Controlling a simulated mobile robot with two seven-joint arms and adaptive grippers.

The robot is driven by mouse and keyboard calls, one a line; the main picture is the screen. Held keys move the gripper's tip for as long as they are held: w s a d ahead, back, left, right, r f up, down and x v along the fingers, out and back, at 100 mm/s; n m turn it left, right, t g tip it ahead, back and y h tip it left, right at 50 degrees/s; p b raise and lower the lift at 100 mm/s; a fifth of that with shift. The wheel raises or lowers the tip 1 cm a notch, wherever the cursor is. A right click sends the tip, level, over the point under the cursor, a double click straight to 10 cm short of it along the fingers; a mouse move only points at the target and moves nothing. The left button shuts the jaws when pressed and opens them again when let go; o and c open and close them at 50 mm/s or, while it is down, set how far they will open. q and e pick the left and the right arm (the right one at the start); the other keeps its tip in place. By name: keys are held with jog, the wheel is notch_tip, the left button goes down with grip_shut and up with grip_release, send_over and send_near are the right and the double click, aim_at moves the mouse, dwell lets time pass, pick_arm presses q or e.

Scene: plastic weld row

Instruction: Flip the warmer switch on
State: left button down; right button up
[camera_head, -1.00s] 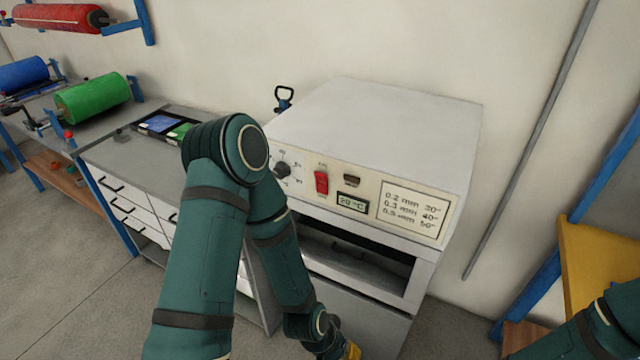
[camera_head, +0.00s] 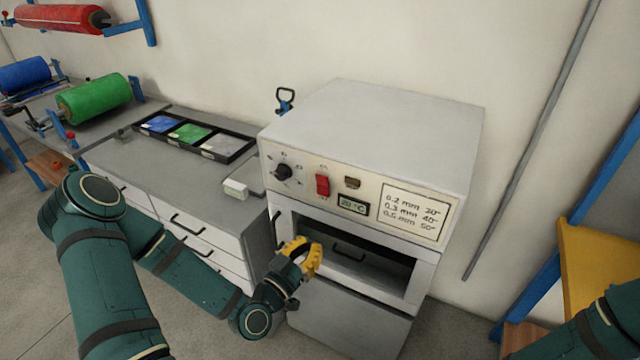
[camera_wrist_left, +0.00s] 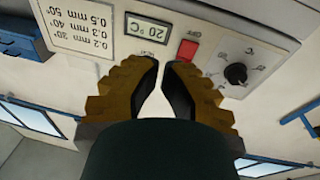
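The warmer (camera_head: 375,130) is a pale box with an open-fronted compartment under its control panel. Its red switch (camera_head: 322,185) sits on the panel between a black knob (camera_head: 283,172) and a small display reading about 20 °C (camera_head: 353,206). I cannot tell which way the switch is set. My left gripper (camera_head: 312,260), with yellow fingers, is below the switch, in front of the compartment, apart from the panel. In the left wrist view the switch (camera_wrist_left: 187,50) is just beyond the fingertips (camera_wrist_left: 163,64), which have a narrow empty gap between them. My right gripper is out of view.
A grey drawer cabinet (camera_head: 215,180) stands left of the warmer, bearing a black tray (camera_head: 238,152) of coloured sheets and a small white block (camera_head: 235,188). Green (camera_head: 95,98) and blue rolls are farther left. A yellow panel (camera_head: 600,260) on a blue frame is at right.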

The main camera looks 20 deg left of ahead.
pick_arm(q)
jog(key=a+r+t+y, duration=0.1)
jog(key=a+r, duration=0.1)
jog(key=s+a+r+t+y, duration=0.1)
jog(key=r, duration=0.1)
jog(key=shift+s+a+t, duration=0.15)
jog(key=shift+a+t, duration=0.2)
jog(key=shift+t, duration=0.05)
jog(key=b, duration=0.8)
send_near(323, 179)
jog(key=shift+n, duration=0.3)
jog(key=x, duration=0.7)
jog(key=shift+d+r, duration=0.1)
jog(key=shift+w+r+b, duration=0.15)
jog(key=shift+w+b, duration=0.15)
jog(key=shift+w, duration=0.3)
